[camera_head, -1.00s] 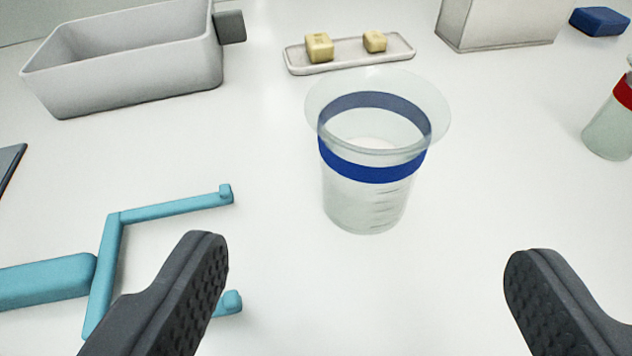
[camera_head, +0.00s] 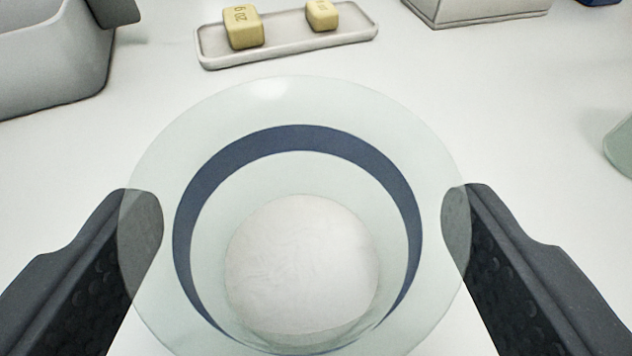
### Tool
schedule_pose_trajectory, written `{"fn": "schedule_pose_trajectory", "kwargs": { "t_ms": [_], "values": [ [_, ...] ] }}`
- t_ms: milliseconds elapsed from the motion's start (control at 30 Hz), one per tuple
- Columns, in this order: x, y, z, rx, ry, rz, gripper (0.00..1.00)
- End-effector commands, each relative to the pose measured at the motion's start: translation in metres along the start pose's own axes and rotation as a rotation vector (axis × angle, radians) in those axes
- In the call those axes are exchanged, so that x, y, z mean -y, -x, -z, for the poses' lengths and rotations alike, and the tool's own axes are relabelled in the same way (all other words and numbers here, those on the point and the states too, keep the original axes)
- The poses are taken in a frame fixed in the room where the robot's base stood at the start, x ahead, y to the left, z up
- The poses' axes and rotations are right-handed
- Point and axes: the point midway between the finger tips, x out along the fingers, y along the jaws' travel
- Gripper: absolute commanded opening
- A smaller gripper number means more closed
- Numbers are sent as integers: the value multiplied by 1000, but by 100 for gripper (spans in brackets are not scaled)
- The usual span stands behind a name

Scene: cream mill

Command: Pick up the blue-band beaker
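The blue-band beaker (camera_head: 300,138) stands upright on the white table, seen from above. It is clear, with a wide flared rim and a blue band, and a white, round mass shows at its bottom. My gripper (camera_head: 298,225) is open around it, one finger on the left and one on the right. The fingertips show through the flared rim, below it. A gap shows between each finger and the banded wall, so the fingers do not appear to press on it.
A pale tray (camera_head: 290,42) with two yellow blocks marked as weights lies behind the beaker. A grey bin (camera_head: 50,60) stands at the upper left. A light box (camera_head: 475,10) is at the upper right. Part of a greenish vessel (camera_head: 620,148) shows at the right edge.

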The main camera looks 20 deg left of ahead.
Motion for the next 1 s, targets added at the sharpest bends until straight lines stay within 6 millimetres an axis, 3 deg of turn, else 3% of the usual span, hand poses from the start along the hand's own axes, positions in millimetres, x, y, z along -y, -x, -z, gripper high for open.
{"fn": "schedule_pose_trajectory", "kwargs": {
  "t_ms": [133,400,467,600,1000],
  "values": [
    [1,-18,-4,6,0,1,77],
    [0,-21,-2,4,-1,-1,77],
    [0,-21,-2,3,-1,-1,63],
    [0,-21,-2,3,-1,-1,26],
    [-1,-19,2,2,-1,-1,26]
  ]
}}
